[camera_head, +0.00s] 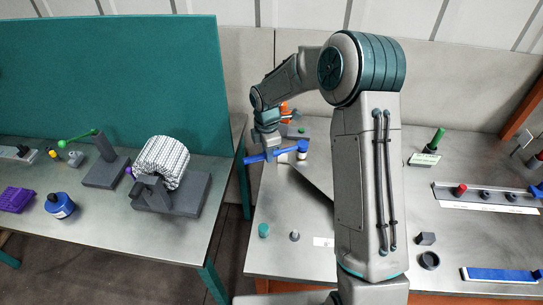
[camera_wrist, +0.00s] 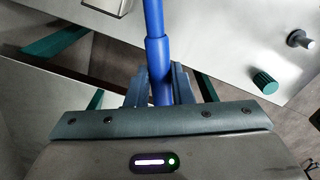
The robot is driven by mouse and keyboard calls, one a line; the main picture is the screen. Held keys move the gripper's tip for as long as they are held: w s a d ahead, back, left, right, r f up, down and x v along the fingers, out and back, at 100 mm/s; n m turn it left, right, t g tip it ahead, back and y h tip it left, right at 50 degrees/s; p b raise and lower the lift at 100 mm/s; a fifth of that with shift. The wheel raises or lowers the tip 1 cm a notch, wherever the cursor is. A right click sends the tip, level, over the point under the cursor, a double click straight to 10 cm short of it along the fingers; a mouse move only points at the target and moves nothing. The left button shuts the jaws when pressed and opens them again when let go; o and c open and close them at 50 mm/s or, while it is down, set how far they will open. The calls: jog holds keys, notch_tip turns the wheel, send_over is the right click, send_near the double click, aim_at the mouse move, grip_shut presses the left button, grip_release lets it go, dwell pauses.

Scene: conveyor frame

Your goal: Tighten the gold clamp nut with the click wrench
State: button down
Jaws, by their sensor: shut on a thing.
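My gripper (camera_head: 268,146) is shut on a long blue tool, which looks like the click wrench (camera_head: 255,158). It holds the wrench near the back left part of the right-hand table. In the wrist view the blue wrench shaft (camera_wrist: 155,50) runs between the two fingers (camera_wrist: 160,88) and on past the top edge, so its far end is out of that view. A small yellow knob (camera_head: 53,153) is on a fixture at the far left table. I cannot tell whether it is the gold clamp nut; no other gold nut is plain to see.
The left table has a grey block with a ribbed silver roll (camera_head: 163,160), a green-levered stand (camera_head: 105,165), a blue round container (camera_head: 60,205) and a purple tray (camera_head: 17,201). A green divider (camera_head: 120,80) stands behind. A floor gap (camera_head: 235,235) separates the tables. Small pegs (camera_head: 263,230) stand on the right table.

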jog(key=shift+w+a+m, duration=0.1)
jog(key=shift+w+m, duration=0.15)
jog(key=shift+m, duration=0.05)
jog(key=shift+r+p, duration=1.9)
jog(key=shift+r, duration=0.8)
jog(key=shift+f, duration=0.1)
